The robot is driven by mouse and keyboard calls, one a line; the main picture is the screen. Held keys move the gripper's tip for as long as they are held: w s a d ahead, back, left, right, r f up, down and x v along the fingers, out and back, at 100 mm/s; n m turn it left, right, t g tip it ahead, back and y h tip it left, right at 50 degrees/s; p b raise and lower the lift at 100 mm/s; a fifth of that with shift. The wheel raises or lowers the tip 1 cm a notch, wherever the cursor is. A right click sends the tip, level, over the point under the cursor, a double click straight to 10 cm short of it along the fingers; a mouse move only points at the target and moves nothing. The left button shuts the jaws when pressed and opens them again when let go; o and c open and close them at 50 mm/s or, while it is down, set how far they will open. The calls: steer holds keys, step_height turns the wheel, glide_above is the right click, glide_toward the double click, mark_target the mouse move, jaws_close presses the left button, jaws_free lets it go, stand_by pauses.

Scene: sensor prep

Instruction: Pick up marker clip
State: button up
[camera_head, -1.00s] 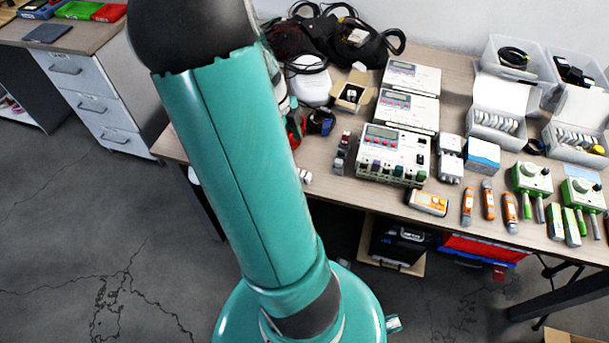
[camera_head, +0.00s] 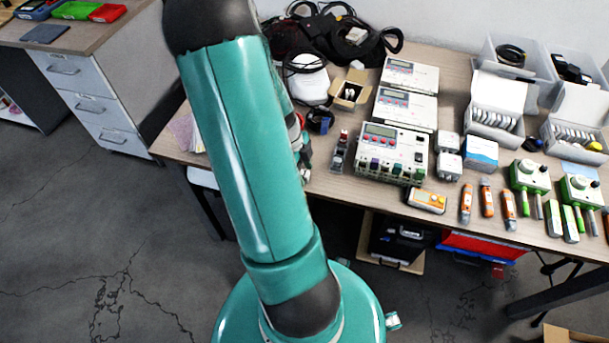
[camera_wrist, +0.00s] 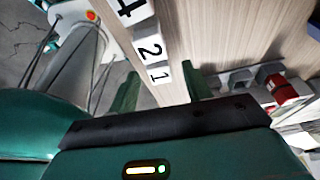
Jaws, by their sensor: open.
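White marker clips with black numbers lie in a row on the wooden table near its edge, seen in the wrist view. The clip marked 1 (camera_wrist: 158,74) is nearest my gripper, then the clip marked 2 (camera_wrist: 149,49), and a part-cut clip (camera_wrist: 130,10) at the top. My gripper (camera_wrist: 159,78) is open, with its two green fingers on either side of the line to the clip marked 1. I cannot tell how far the fingertips are above it. In the head view my arm hides most of this spot.
A grey and red device (camera_wrist: 285,90) stands right of my gripper in the wrist view. In the head view, a control box (camera_head: 392,153) and an orange meter (camera_head: 427,200) stand to the right on the table (camera_head: 345,192). The table edge is close to the clips.

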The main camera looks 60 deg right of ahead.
steer(key=c, duration=1)
steer(key=shift+r, duration=0.1)
steer(key=shift+c, duration=0.2)
